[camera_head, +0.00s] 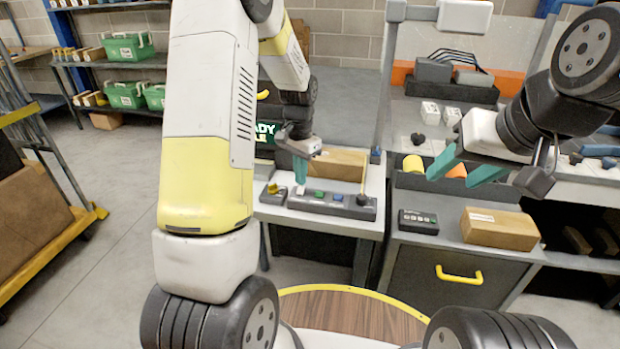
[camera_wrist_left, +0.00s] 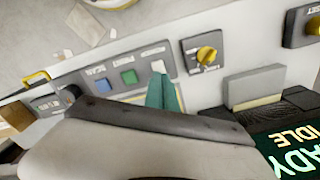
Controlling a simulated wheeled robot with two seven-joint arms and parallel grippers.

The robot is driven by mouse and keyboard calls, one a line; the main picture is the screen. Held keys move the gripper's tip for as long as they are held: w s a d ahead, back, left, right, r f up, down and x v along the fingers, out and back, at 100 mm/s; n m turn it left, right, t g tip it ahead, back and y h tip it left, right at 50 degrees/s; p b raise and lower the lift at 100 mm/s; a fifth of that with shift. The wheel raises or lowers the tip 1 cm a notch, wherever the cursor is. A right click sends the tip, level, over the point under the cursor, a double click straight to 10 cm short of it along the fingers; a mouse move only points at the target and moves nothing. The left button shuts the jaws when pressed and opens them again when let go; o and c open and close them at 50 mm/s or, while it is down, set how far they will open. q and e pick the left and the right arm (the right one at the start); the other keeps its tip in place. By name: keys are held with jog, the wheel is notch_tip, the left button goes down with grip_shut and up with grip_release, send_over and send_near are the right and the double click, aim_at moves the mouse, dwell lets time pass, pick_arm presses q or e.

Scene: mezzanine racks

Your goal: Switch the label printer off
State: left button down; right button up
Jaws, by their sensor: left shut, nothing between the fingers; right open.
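A dark control strip (camera_head: 328,205) lies on the light bench, with a white button (camera_wrist_left: 158,66), a green button (camera_head: 319,193), a blue button (camera_head: 338,196) and a black knob (camera_head: 362,199). A separate small box with a yellow knob (camera_head: 272,188) sits left of it; the knob also shows in the left wrist view (camera_wrist_left: 206,54). My left gripper (camera_head: 300,180) is shut and empty, its teal tips pointing down at the white button; contact cannot be told. My right gripper (camera_head: 458,172) is open and empty. A display (camera_wrist_left: 296,148) reads "READY" and "IDLE". Which body is the label printer is unclear.
A cardboard box (camera_head: 338,163) stands behind the strip. Right of it are a small dark keypad box (camera_head: 418,221) and another cardboard box (camera_head: 499,229) on a drawer cabinet (camera_head: 440,275). A loaded cart (camera_head: 35,230) stands at left. Floor between is clear.

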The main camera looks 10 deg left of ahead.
aim_at(301, 188)
pick_arm(q)
jog(key=shift+f, duration=1)
dwell(0.3)
jog(key=shift+r, duration=3.55)
jog(key=s+r+n+t+h, duration=0.1)
jog(key=s+r+n+t, duration=0.2)
jog(key=s+r, duration=1)
jog(key=s+d+r+n+t, duration=0.1)
jog(key=s+r, duration=0.1)
jog(key=s, duration=0.3)
jog(key=s+d+r+n+t+h, duration=0.1)
jog(key=s+t, duration=0.1)
jog(key=s, duration=0.4)
jog(key=shift+s+r+n, duration=0.15)
jog(key=shift+r+n, duration=0.2)
jog(key=shift+n, duration=0.05)
jog(key=shift+d, duration=0.1)
